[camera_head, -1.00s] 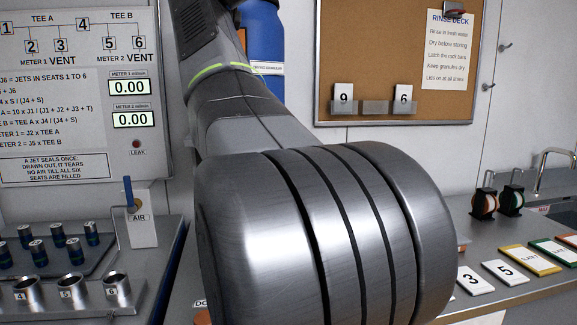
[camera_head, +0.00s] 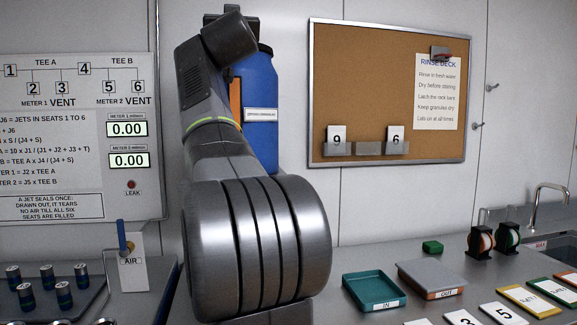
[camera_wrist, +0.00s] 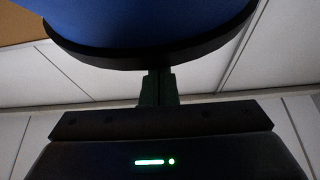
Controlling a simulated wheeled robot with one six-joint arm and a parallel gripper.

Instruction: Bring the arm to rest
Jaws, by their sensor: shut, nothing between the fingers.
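My gripper (camera_wrist: 158,86) shows in the wrist view as two dark fingers shut together, with nothing between them. Beyond its tips is the black rim of the blue drum (camera_wrist: 150,22), very near in the picture; whether they touch cannot be told. In the head view my arm rises from the big metal joint at the lower middle to a dark wrist joint near the top, in front of the blue drum (camera_head: 262,90). The fingers are not clearly seen there.
The panel with meters (camera_head: 80,120) and the AIR lever (camera_head: 123,240) stand left of my arm. A cork board (camera_head: 385,80) hangs at the right. A green IN tray (camera_head: 375,279), an OUT tray (camera_head: 432,266) and two spools (camera_head: 494,240) stand on the right counter.

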